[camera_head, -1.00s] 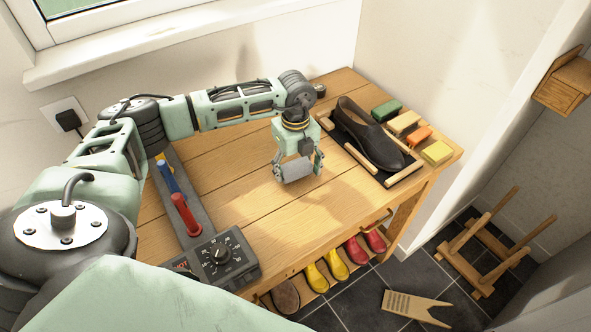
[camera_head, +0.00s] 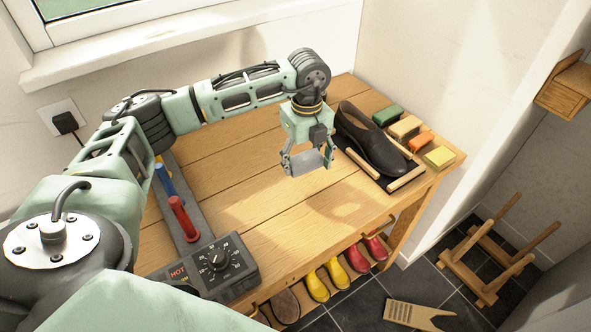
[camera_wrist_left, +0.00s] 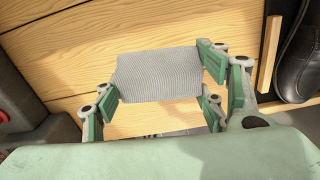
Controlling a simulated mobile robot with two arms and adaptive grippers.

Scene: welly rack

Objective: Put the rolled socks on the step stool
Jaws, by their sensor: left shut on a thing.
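My left gripper (camera_head: 309,166) is shut on a grey ribbed roll, the rolled socks (camera_head: 306,161), and holds it above the wooden bench. In the left wrist view the rolled socks (camera_wrist_left: 160,75) lie between the green-backed fingers of the left gripper (camera_wrist_left: 161,88), with bench planks behind. I cannot pick out a step stool for certain. My right gripper is not in view.
The bench top (camera_head: 225,165) is clear around the gripper. A dark shoe (camera_head: 368,140) lies on a black tray at right, beside several coloured blocks. A dial box (camera_head: 222,262) sits at front left. Boots stand below; a wooden boot jack (camera_head: 412,314) lies on the floor.

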